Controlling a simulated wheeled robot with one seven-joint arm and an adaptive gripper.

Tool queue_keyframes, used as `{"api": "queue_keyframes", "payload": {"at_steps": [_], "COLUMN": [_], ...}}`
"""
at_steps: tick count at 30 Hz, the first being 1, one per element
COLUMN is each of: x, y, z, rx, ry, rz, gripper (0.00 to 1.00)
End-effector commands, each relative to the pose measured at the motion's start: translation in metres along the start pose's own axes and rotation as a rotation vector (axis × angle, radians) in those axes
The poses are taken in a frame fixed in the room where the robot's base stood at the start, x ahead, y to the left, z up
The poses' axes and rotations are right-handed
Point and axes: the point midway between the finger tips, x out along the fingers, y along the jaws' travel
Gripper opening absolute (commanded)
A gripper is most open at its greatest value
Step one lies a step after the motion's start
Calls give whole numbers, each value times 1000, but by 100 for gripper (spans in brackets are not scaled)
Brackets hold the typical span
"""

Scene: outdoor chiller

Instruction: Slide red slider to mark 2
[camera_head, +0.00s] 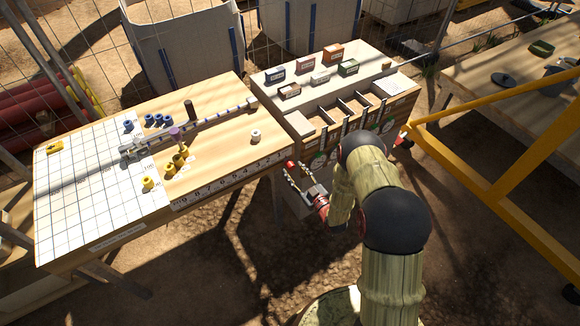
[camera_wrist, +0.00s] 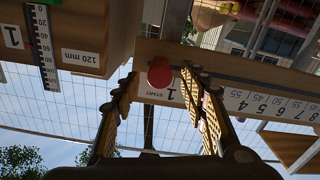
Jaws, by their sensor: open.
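The red slider (camera_head: 290,164) shows as a small red knob near the right end of the numbered strip (camera_head: 228,182) on the left table's front edge. In the wrist view the slider is a round red knob (camera_wrist: 159,72) beside the START label and the mark 1 (camera_wrist: 171,93). My gripper (camera_head: 299,172) is open, just in front of that table corner. In the wrist view the knob appears between the fingertips (camera_wrist: 158,76), with a gap on each side; whether they reach around it is unclear. I cannot pick out mark 2; the right finger covers part of the strip.
The left table carries a gridded sheet (camera_head: 85,185), a metal rail (camera_head: 200,122), and blue and yellow knobs. The right table (camera_head: 300,120) holds small boxes and open bins. A yellow frame (camera_head: 500,140) stands at right. There is open ground in front of the left table.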

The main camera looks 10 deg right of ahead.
Motion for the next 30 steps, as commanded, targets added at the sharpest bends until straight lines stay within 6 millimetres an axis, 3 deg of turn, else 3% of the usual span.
{"api": "queue_keyframes", "payload": {"at_steps": [7,19,30], "x": [32,39,39], "y": [0,0,0], "z": [1,0,0], "rx": [-1,0,0], "ry": [0,-1,-1], "rz": [-1,0,0], "gripper": [43,43,22]}}
